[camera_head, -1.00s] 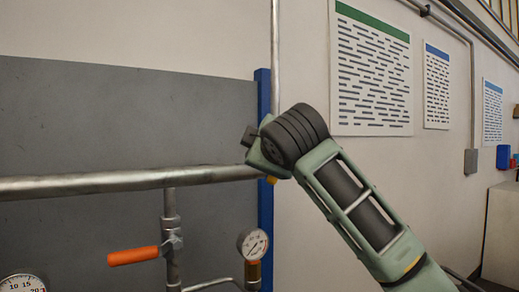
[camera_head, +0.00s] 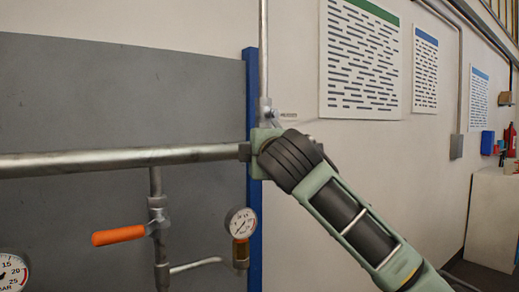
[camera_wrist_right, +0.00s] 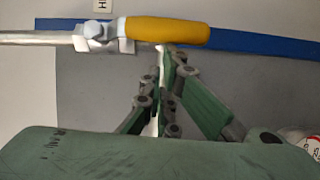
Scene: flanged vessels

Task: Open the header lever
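The yellow-handled lever (camera_wrist_right: 168,31) shows in the right wrist view on a silver valve (camera_wrist_right: 105,35) in a pipe, its handle lying along a blue post. A small tag with an H is beside the valve. My right gripper (camera_wrist_right: 168,54) has its fingers drawn together, tips close under the handle's edge; nothing shows between them. I cannot tell whether they touch it. In the head view my right gripper's body (camera_head: 262,152) is by the blue post (camera_head: 253,220), below the vertical pipe (camera_head: 263,50), and my wrist hides the handle. My left gripper is out of view.
In the head view a horizontal pipe (camera_head: 120,160) runs left of my gripper. Below it are an orange lever (camera_head: 118,236) and a gauge (camera_head: 239,222); another gauge (camera_head: 10,272) is at lower left. Posters hang on the wall at right.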

